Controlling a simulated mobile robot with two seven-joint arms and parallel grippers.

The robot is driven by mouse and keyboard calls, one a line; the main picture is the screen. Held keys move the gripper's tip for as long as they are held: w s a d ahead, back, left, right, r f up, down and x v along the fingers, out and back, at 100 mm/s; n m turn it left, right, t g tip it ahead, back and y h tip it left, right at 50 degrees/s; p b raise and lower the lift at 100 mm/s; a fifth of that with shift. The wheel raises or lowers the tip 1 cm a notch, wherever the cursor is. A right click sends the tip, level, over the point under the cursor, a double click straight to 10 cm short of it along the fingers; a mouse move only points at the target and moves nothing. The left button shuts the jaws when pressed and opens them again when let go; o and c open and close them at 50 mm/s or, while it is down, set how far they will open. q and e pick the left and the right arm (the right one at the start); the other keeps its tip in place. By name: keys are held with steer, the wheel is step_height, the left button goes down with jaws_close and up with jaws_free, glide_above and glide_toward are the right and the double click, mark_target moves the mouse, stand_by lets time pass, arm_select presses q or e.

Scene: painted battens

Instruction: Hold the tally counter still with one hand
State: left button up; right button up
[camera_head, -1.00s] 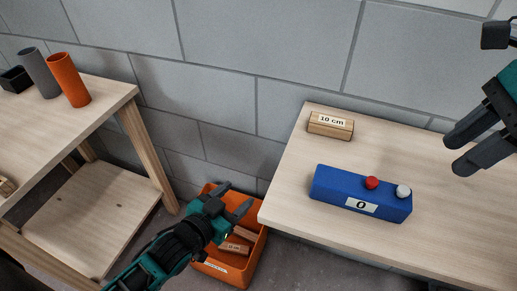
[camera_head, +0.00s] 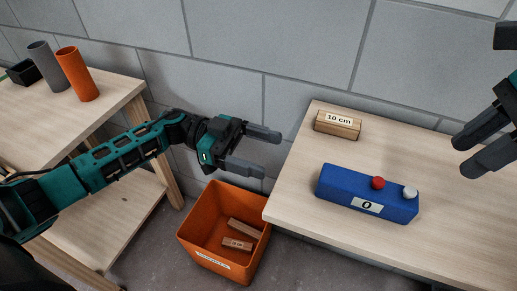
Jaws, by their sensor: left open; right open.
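The tally counter is a blue box (camera_head: 345,186) lying on the right table. It has a red button (camera_head: 378,183), a white button (camera_head: 410,193) and a front label reading 0. My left gripper (camera_head: 262,152) is open and empty, in the air to the left of the table and the counter, above the orange bin. My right gripper (camera_head: 460,155) is open and empty, above the table to the upper right of the counter. Neither gripper touches the counter.
A wooden block labelled 10 cm (camera_head: 338,124) lies behind the counter. The orange bin (camera_head: 200,236) on the floor holds wooden pieces (camera_head: 237,243). The left table (camera_head: 110,100) carries a grey cylinder (camera_head: 47,65), an orange cylinder (camera_head: 77,74) and a black box (camera_head: 22,73). A block wall stands behind.

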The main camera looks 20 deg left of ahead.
mark_target(327, 172)
arm_select(q)
steer(key=d, duration=1.2)
steer(key=shift+s+d, duration=0.2)
steer(key=shift+d, duration=0.15)
steer(key=shift+c, duration=0.3)
steer(key=c, duration=1.1)
arm_select(e)
jaws_close()
stand_by(0.5)
